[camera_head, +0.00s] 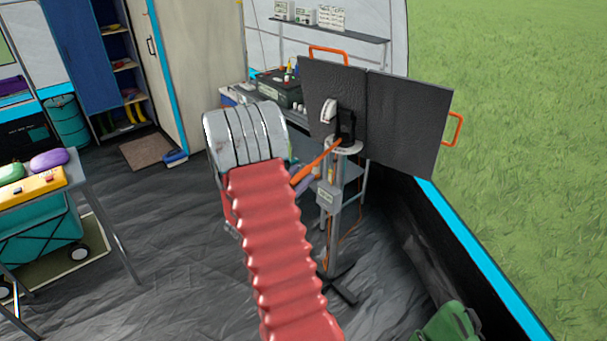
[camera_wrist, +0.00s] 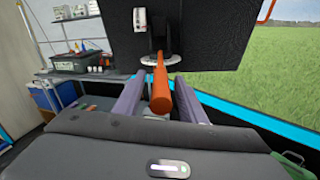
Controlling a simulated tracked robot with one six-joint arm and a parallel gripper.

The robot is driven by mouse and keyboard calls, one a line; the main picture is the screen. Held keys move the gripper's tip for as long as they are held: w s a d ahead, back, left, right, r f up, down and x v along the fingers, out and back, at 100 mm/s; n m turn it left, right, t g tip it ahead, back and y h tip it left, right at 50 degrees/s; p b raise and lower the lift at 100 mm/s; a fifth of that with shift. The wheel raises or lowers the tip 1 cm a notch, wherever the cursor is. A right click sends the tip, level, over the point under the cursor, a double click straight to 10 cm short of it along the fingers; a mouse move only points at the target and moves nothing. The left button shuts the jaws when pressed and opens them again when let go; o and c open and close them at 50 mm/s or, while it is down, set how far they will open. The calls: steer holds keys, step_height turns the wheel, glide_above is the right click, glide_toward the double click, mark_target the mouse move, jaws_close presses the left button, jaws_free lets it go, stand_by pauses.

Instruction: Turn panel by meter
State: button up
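The panel (camera_head: 405,115) is a dark, two-leaf board with orange handles on its top and right edges. It stands upright on a grey post; its back also shows in the wrist view (camera_wrist: 220,40). A small white meter (camera_head: 328,110) sits on its near face and shows at the top of the wrist view (camera_wrist: 141,10). An orange lever (camera_head: 318,163) sticks out from the panel's mount toward me. In the wrist view, my gripper (camera_wrist: 159,82) has its two purple-grey fingers apart, one on each side of the lever (camera_wrist: 160,92), with gaps visible.
A bench with a dark case (camera_head: 279,88) stands behind the panel on the left. A table with colored items (camera_head: 32,190) is at far left. A green item (camera_head: 447,325) lies at the lower right by the tent wall. Dark floor is clear between.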

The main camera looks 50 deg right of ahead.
steer(key=shift+d, duration=1.25)
steer(key=shift+c, duration=0.3)
jaws_close()
steer(key=shift+w, duration=0.1)
steer(key=shift+a, duration=0.2)
steer(key=shift+d, duration=0.15)
